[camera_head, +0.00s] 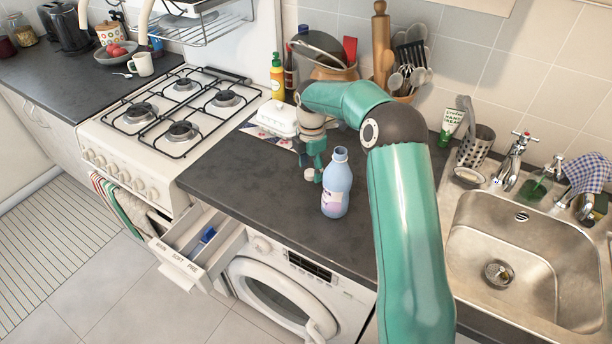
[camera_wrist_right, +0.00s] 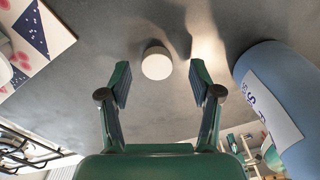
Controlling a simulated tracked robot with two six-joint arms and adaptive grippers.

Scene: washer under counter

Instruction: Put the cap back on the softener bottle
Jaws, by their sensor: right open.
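The softener bottle (camera_head: 337,185) is light blue with a label and stands upright and uncapped on the dark counter. It also shows at the right of the right wrist view (camera_wrist_right: 285,100). The white cap (camera_head: 309,174) lies on the counter just left of the bottle. In the right wrist view the cap (camera_wrist_right: 157,63) sits ahead of the fingertips, near the middle between them. My right gripper (camera_head: 317,160) is open and empty, pointing down close to the cap, and its fingers (camera_wrist_right: 160,80) are apart. My left gripper does not show.
A white box (camera_head: 277,119) rests on a patterned cloth behind the gripper. The gas stove (camera_head: 170,120) is at left, the sink (camera_head: 520,255) at right. Below, the detergent drawer (camera_head: 197,246) is pulled out above the washer (camera_head: 285,290). The counter's front left is clear.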

